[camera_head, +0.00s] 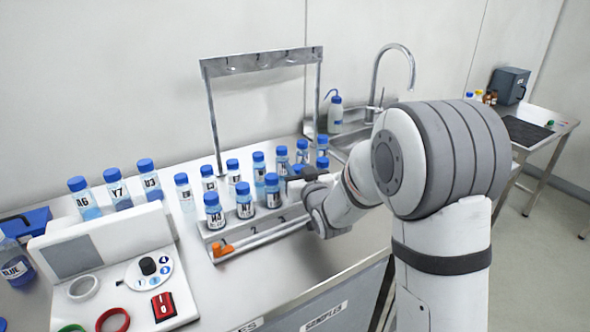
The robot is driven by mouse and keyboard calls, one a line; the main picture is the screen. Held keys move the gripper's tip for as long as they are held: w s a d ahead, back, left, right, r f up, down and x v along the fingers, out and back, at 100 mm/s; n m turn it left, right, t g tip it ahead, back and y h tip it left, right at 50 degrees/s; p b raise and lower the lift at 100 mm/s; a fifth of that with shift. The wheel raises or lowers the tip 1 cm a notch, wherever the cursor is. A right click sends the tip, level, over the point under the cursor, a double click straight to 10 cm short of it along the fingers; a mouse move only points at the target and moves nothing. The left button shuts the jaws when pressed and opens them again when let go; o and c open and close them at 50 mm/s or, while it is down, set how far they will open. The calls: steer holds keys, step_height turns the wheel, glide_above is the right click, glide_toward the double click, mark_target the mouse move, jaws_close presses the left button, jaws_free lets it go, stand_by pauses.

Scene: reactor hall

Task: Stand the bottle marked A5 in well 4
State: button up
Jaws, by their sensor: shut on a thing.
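My gripper (300,184) is low over the right end of the bottle rack, side-on and partly hidden by its own wrist. It is shut on a blue-capped bottle that is mostly hidden; I cannot read its label, so I cannot tell if it is A5. The rack (215,236) has numbers on its front edge; 2 and 3 can be made out. Three blue-capped bottles stand upright in its front row: a left one (214,215), a middle one (244,204) and a right one (273,193) just left of my gripper. Well 4 is not clearly visible.
More bottles stand behind the rack's front row, with three labelled bottles (115,190) farther left. A metal frame (212,120) rises behind. A console (105,250) with a knob and red switch is at left. An orange-tipped rod (224,250) lies along the rack's front. The sink is behind right.

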steer(key=shift+s+r, duration=0.1)
steer(key=shift+f, duration=0.2)
steer(key=o, duration=1.1)
steer(key=shift+c, duration=0.2)
steer(key=shift+r, duration=0.15)
